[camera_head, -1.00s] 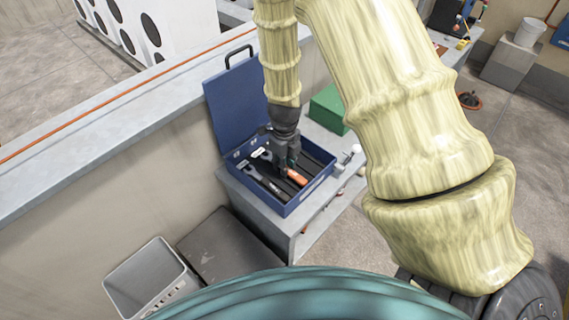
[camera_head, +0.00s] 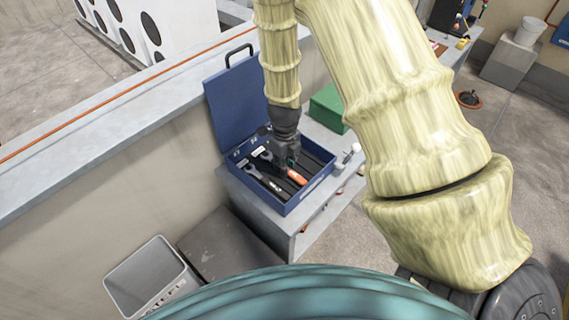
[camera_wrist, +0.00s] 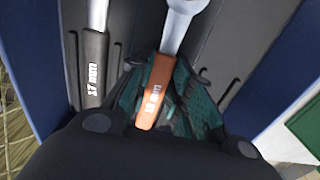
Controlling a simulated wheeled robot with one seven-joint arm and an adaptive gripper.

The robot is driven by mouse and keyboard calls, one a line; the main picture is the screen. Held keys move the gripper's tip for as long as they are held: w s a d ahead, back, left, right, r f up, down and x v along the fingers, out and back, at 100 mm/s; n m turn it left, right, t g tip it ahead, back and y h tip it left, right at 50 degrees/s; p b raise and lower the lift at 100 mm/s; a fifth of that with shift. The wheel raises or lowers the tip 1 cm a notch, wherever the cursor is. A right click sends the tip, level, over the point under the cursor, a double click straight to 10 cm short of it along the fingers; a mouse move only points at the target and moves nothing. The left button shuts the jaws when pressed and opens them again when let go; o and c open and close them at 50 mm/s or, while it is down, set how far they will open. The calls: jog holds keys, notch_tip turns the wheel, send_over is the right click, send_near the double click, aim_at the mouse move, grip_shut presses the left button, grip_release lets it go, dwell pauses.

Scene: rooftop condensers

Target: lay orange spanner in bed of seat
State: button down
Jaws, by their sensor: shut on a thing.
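The orange-handled spanner (camera_wrist: 154,95) is between my gripper's fingers in the wrist view, its handle marked with a size in mm. Its metal shank runs away from me over the dark grooved bed of the blue toolbox. It also shows in the head view (camera_head: 297,176). My gripper (camera_wrist: 168,100) is shut on the orange handle, low inside the open toolbox (camera_head: 300,206). A black-handled spanner marked 17 mm (camera_wrist: 92,70) lies in the bed to its left. Whether the orange spanner touches the bed floor is hard to tell.
The toolbox lid (camera_head: 236,100) stands open at the back left. The box sits on a grey bench (camera_head: 290,232). A green box (camera_head: 328,108) stands behind to the right. A grey bin (camera_head: 150,275) is on the floor at the lower left, beside a low wall (camera_head: 120,175).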

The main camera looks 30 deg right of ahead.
jog(key=c, duration=1.2)
grip_release()
notch_tip(320, 180, up, 12)
jog(key=shift+s+f, duration=0.1)
